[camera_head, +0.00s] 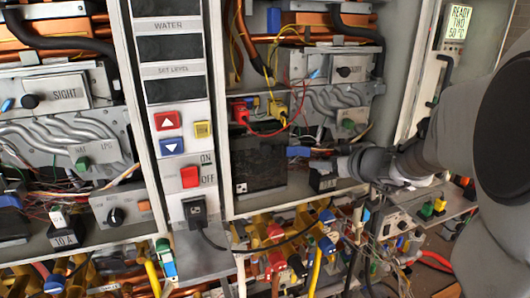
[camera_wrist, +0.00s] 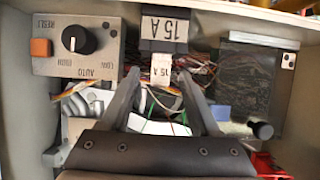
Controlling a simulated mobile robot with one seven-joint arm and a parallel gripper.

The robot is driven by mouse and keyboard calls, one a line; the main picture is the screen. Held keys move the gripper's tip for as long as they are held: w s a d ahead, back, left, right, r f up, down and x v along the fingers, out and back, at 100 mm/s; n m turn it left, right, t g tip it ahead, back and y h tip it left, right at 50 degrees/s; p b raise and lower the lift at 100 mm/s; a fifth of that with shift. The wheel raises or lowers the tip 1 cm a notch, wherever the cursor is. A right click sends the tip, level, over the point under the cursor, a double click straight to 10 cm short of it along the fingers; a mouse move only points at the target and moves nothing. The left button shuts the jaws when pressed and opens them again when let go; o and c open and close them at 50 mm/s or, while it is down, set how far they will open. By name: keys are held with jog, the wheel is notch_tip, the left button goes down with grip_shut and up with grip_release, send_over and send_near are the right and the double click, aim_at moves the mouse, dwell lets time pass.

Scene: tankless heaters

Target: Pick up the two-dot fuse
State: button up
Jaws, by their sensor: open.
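My gripper (camera_wrist: 160,78) is open, its two fingers on either side of a small white piece marked 15 A (camera_wrist: 163,70). That piece hangs at a black fuse block (camera_wrist: 164,28) with a larger 15 A label, upside down in the wrist view. The fuse block also shows in the head view (camera_head: 322,182), just below my gripper (camera_head: 335,165). I cannot tell whether the fingers touch the piece. I see no dots on this fuse. A white label with two dark dots (camera_wrist: 289,61) sits on the dark box beside it.
The dark box (camera_wrist: 240,90) stands on one side and a panel with a black knob (camera_wrist: 78,38) on the other. Thin wires crowd behind the fingers. In the head view, another fuse block (camera_head: 63,232) sits in the left heater; pipes and valves (camera_head: 275,255) fill the space below.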

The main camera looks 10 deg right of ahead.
jog(key=shift+w+a+f, duration=0.15)
jog(key=shift+w+f, duration=0.15)
jog(key=shift+w, duration=0.35)
grip_shut()
